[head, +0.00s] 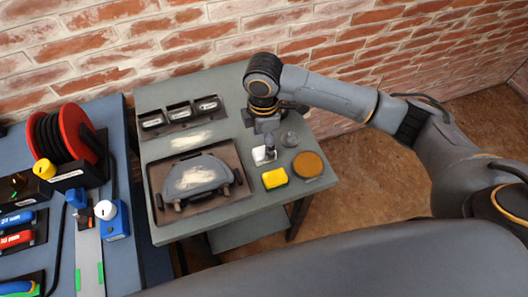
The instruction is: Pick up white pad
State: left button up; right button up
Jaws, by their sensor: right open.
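The white pad (263,157) lies on the grey-green table (234,212), between the dark tray and the round brown-topped item. My right gripper (268,141) is directly above it, pointing down, and partly hides it. The gripper's fingers are open; I cannot tell from this view whether they touch the pad. My left gripper is not in view.
A yellow sponge (275,178) and a round brown pad (308,165) are close by. A small grey knob (290,139) stands right of the gripper. A dark tray (159,177) holds a grey part. Three small containers (180,112) sit behind. A blue bench (136,240) stands left.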

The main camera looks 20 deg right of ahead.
jog(key=f, duration=0.3)
jog(key=shift+s+d+f, duration=0.1)
jog(key=shift+s+f, duration=0.15)
jog(key=shift+f, duration=0.55)
jog(key=c, duration=1.2)
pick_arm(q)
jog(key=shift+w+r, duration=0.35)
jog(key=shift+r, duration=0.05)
pick_arm(e)
jog(key=shift+w+r, duration=0.1)
jog(key=shift+r, duration=0.55)
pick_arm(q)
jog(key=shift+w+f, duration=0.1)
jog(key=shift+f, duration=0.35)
pick_arm(e)
jog(key=s+a+r, duration=0.3)
jog(key=r, duration=0.1)
jog(key=s+a+r, duration=0.3)
jog(key=s+r, duration=0.1)
jog(key=s+a+r, duration=0.3)
jog(key=s, duration=0.1)
jog(key=shift+r, duration=0.4)
